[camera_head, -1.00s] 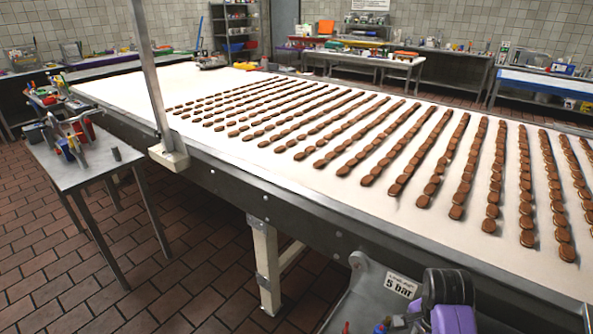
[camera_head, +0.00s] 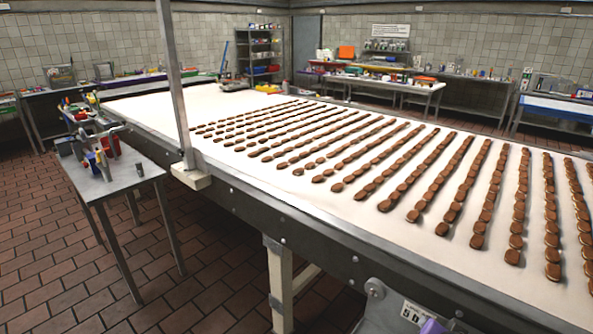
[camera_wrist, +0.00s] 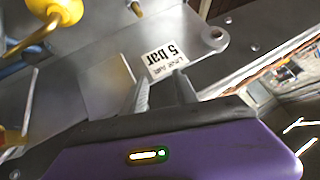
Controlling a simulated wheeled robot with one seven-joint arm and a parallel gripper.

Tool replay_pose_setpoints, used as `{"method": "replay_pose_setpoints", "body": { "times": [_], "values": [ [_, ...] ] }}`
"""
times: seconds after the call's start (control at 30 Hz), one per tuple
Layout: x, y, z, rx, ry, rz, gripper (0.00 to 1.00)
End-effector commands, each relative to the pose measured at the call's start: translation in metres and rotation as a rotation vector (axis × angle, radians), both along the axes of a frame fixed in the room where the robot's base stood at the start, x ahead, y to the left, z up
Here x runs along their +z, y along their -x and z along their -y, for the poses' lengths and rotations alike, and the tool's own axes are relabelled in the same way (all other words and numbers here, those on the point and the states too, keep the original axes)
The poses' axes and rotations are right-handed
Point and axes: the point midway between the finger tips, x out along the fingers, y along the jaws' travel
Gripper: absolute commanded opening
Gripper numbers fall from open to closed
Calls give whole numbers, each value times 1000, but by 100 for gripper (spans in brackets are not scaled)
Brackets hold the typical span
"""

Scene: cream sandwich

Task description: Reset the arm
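My gripper shows in the wrist view (camera_wrist: 162,92) as a purple body with two grey fingers. The fingers stand apart with a gap between them, and nothing is held there. A grey metal panel with a "5 bar" label (camera_wrist: 168,62) lies just beyond the fingertips. In the head view only a small purple part of my arm shows at the bottom edge, right of centre. The fingers are out of that view.
A long conveyor (camera_head: 330,205) carries rows of brown biscuits (camera_head: 400,180). A grey post (camera_head: 172,85) stands at its near edge. A small table (camera_head: 118,180) with tools stands left. A yellow knob (camera_wrist: 65,10) is near my gripper. The tiled floor at lower left is clear.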

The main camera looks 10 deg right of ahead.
Motion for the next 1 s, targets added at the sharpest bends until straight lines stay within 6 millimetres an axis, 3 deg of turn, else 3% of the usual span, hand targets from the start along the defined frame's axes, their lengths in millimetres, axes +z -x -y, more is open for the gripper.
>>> {"method": "replay_pose_setpoints", "body": {
  "times": [0.27, 0.6, 0.9, 1.0],
  "values": [
    [32, 55, -66, 275, 312, 246, 35],
    [90, 161, -141, 466, 553, 447, 35],
    [137, 259, -186, 570, 618, 515, 35],
    [142, 288, -196, 601, 594, 494, 35]
  ]
}}
